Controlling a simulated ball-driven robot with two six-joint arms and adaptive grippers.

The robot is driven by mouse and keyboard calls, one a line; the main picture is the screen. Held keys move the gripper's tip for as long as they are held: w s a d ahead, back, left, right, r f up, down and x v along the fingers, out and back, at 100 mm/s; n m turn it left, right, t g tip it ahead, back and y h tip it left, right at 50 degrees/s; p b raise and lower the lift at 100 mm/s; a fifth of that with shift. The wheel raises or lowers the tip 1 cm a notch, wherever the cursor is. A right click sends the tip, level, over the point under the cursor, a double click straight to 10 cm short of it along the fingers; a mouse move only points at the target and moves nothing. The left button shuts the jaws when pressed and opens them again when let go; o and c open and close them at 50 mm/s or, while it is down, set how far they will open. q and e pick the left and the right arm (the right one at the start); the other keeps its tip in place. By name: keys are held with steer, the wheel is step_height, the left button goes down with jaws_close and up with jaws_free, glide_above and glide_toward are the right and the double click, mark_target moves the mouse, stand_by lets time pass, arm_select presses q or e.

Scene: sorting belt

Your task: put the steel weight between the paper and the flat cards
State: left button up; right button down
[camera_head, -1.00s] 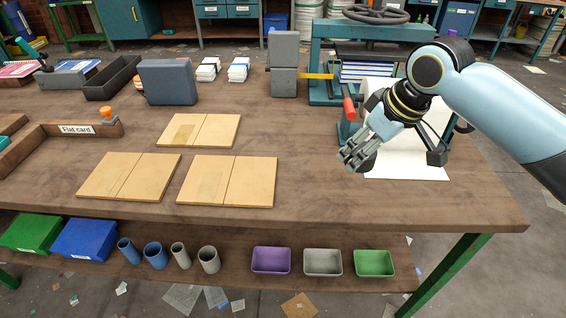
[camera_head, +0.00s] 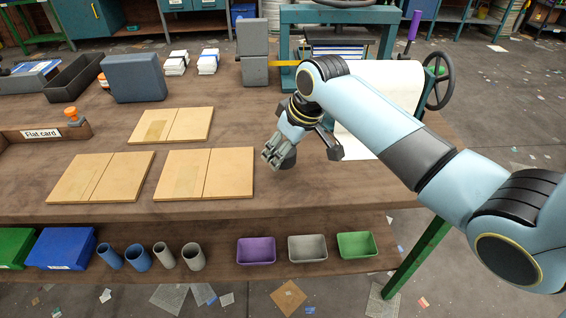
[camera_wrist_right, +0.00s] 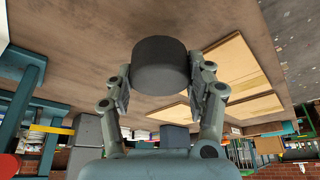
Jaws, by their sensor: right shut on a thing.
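The steel weight is a dark grey cylinder (camera_wrist_right: 160,64), gripped between the fingers of my right gripper (camera_head: 281,150) in the right wrist view. In the head view the weight (camera_head: 288,160) shows partly behind the fingers. It is over the wooden table between the white paper (camera_head: 388,88) on the right and the tan flat cards (camera_head: 226,173) on the left. I cannot tell whether its base touches the table. Two more tan cards lie farther left (camera_head: 98,178) and behind (camera_head: 187,124). My arm hides part of the paper. My left gripper is not in view.
A wooden tray labelled "Flat card" (camera_head: 40,134) is at the left. A teal press (camera_head: 290,50) with a handwheel (camera_head: 439,80) stands behind the paper. Grey blocks (camera_head: 252,70) and a blue-grey box (camera_head: 135,78) stand at the back. The table in front of the paper is bare.

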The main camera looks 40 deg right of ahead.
mark_target(283, 164)
steer(key=shift+w+f, duration=0.1)
steer(key=shift+f, duration=1.85)
steer(key=shift+c, duration=2.3)
jaws_free()
steer(key=shift+f, duration=0.15)
steer(key=p+v, duration=0.1)
steer(key=v, duration=1.1)
